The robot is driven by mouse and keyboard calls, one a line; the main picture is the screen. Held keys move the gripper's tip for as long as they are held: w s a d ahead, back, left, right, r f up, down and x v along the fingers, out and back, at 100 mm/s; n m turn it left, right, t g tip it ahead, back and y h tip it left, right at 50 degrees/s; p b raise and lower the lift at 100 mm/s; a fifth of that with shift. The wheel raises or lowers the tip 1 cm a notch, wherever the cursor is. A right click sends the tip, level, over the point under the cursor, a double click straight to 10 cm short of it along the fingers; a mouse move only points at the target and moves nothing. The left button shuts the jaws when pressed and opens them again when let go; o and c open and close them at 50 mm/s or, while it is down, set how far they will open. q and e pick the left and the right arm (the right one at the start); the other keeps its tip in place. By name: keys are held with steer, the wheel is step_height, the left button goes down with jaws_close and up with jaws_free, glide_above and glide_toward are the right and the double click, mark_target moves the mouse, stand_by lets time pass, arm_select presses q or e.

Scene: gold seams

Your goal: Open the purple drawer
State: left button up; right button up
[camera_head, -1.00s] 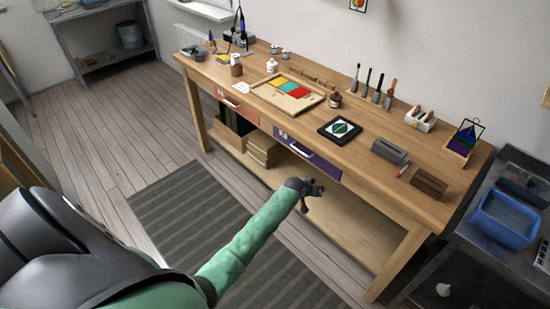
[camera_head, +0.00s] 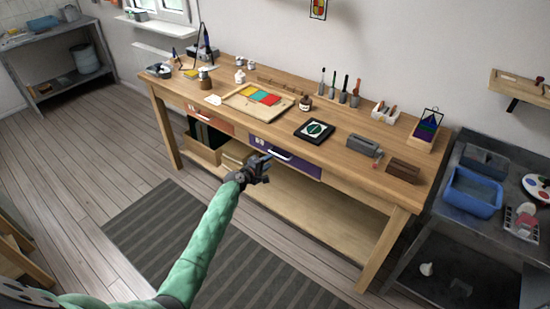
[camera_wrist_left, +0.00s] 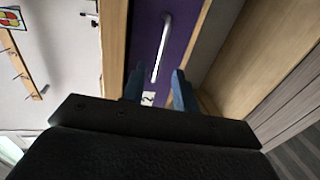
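The purple drawer (camera_head: 311,170) sits under the bench top, flush with the bench front, and looks shut. Its pale bar handle (camera_head: 281,155) runs along its front. In the left wrist view the purple front (camera_wrist_left: 181,22) fills the upper middle, with the handle (camera_wrist_left: 161,50) running lengthwise. My left gripper (camera_head: 265,163) is in front of the drawer's left part. In the left wrist view its two blue fingers (camera_wrist_left: 156,90) are apart, with the handle's lower end just beyond the gap between them. Nothing is held. My right gripper is not in view.
An orange drawer (camera_head: 209,119) is to the left in the same wooden bench (camera_head: 345,125). Boxes stand on the lower shelf (camera_head: 310,208). A grey cart with a blue tub (camera_head: 472,193) stands at the right. The floor in front, with a striped mat (camera_head: 160,225), is clear.

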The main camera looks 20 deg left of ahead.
arm_select(q)
steer(key=x, duration=0.6)
steer(key=shift+w+d+f, duration=0.15)
steer(key=shift+w+d, duration=0.05)
steer(key=shift+w, duration=0.1)
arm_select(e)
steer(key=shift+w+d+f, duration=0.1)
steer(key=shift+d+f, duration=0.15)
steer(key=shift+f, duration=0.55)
arm_select(q)
steer(key=shift+c, duration=0.2)
jaws_close()
